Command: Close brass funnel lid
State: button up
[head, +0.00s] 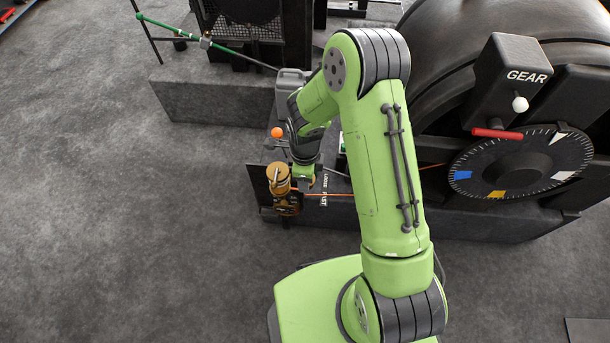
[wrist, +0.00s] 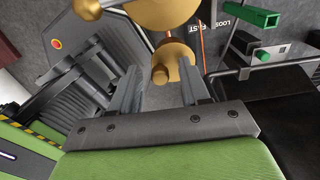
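The brass funnel (head: 279,187) stands on a dark base left of my arm in the head view. Its top is small there, so I cannot tell how far open the lid is. In the wrist view, a round brass piece with a small knob (wrist: 178,66) shows beyond and between my fingertips. A larger brass part (wrist: 165,10) is cut off by the top edge. I cannot tell which of these is the lid. My gripper (wrist: 158,72) is open, its two fingers apart, with no clear contact on the brass. In the head view my wrist partly hides the gripper beside the funnel.
An orange ball (head: 277,132) on a rod stands just behind the funnel. A thin orange line (head: 330,195) runs right from it past the LOOSE/FAST label. A black machine with a GEAR box (head: 515,80) and marked dial (head: 520,163) stands right. Floor at left is clear.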

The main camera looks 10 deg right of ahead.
notch_tip(320, 180, up, 16)
jog(key=p, duration=0.5)
jog(key=shift+f, duration=0.1)
jog(key=s+d+r+n+t+p, duration=0.15)
jog(key=s+r+n, duration=0.3)
jog(key=r, duration=0.45)
jog(key=s+d+r+n+t+p, duration=0.1)
jog(key=s+d+r+n+p, duration=0.3)
jog(key=r, duration=0.5)
jog(key=s+r+n+t+p, duration=0.2)
jog(key=s+r+n+t, duration=0.1)
jog(key=s+r+n, duration=0.6)
jog(key=s+n, duration=0.2)
jog(key=n, duration=0.2)
jog(key=shift+s+d, duration=0.15)
jog(key=shift+d, duration=0.15)
